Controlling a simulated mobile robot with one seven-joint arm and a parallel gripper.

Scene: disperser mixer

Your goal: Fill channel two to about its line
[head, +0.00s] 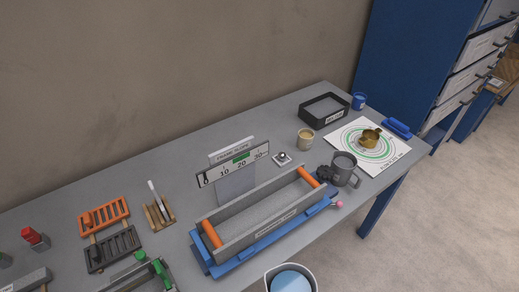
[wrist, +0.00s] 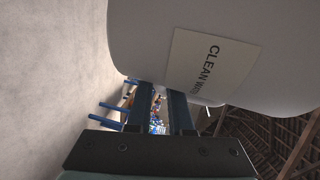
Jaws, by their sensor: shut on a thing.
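At the bottom edge of the head view a pale round vessel (head: 268,282) holds blue liquid, likely the same jug. The grey trough (head: 262,222) with orange end pieces sits on a blue frame (head: 198,255). No mark for channel two or fill line is readable.
A "FRAME SLOPE" scale (head: 232,164) stands behind the trough. Orange (head: 93,218) and black (head: 104,257) racks are left.

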